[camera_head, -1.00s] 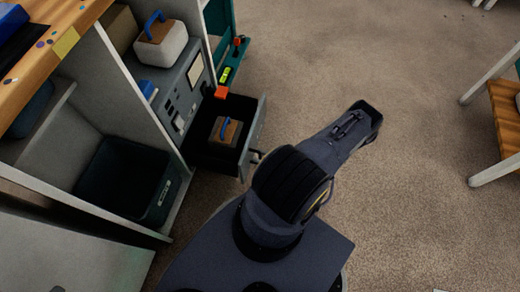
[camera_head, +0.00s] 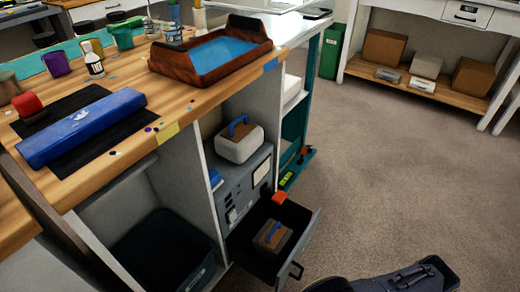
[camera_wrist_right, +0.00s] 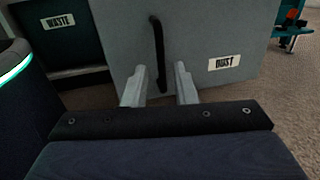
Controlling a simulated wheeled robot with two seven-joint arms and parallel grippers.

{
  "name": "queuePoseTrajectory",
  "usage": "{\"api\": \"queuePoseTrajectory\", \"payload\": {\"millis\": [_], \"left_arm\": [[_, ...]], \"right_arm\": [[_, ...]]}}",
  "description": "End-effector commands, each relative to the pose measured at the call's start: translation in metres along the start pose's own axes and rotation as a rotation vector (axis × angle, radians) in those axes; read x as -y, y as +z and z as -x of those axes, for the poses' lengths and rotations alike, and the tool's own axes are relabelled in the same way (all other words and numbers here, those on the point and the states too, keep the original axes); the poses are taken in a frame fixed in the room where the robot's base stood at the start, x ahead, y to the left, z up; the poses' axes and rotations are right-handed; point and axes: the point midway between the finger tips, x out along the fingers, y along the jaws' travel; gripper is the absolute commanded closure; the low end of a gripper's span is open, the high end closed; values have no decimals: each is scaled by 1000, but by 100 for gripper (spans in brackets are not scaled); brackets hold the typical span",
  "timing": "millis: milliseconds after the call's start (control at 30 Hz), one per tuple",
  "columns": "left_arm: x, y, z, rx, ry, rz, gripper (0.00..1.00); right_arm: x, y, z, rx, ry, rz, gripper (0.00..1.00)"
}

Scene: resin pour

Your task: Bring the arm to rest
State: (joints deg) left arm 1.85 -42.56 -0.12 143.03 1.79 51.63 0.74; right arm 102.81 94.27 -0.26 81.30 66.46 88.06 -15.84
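In the right wrist view the two pale fingers of my right gripper (camera_wrist_right: 160,72) are spread apart. The black bar handle (camera_wrist_right: 155,40) of a grey drawer front labelled DUST (camera_wrist_right: 223,64) lies between them in the picture. I cannot tell whether a finger touches it. In the head view the drawer (camera_head: 305,250) stands open, with a brown block with a blue handle (camera_head: 271,236) inside. A dark part of my own arm (camera_head: 400,279) shows at the bottom edge; the gripper itself is not visible there. My left gripper is in neither current view.
A dark bin (camera_head: 165,255) sits in the cabinet left of the drawer; a WASTE label (camera_wrist_right: 60,20) shows in the wrist view. The workbench (camera_head: 190,100) above bears a blue-filled tray (camera_head: 212,82) and a blue box (camera_head: 80,127). Carpet to the right is clear.

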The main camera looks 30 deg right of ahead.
Motion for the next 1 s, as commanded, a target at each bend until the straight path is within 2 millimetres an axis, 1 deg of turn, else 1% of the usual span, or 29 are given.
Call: {"api": "queuePoseTrajectory", "payload": {"millis": [167,267,333,367,400,467,500,567,600,667,700,767,800,867,900,1000], "left_arm": [[0,0,0,0,0,0,100],[0,0,0,0,0,0,100],[0,0,0,0,0,0,100],[0,0,0,0,0,0,100],[0,0,0,0,0,0,100],[0,0,0,0,0,0,100],[0,0,0,0,0,0,100],[0,0,0,0,0,0,100],[0,0,0,0,0,0,100],[0,0,0,0,0,0,100],[0,0,0,0,0,0,100],[0,0,0,0,0,0,100],[0,0,0,0,0,0,100],[0,0,0,0,0,0,100],[0,0,0,0,0,0,100],[0,0,0,0,0,0,100]], "right_arm": [[3,4,-3,-1,19,8,75],[13,21,-14,-6,108,46,75],[22,43,-28,-16,216,93,75],[26,55,-36,-20,271,118,75],[30,72,-47,-27,350,155,75],[34,100,-65,-39,475,219,75],[34,119,-77,-46,557,265,75],[32,149,-94,-59,679,338,75],[29,168,-104,-68,756,392,75],[22,197,-117,-81,867,476,75],[15,216,-125,-88,938,535,75],[4,244,-135,-99,1037,630,75],[-4,262,-140,-106,1100,697,75],[-18,288,-146,-115,1187,802,75],[-28,304,-148,-120,1240,875,75],[-53,342,-149,-128,1355,1070,75]]}}
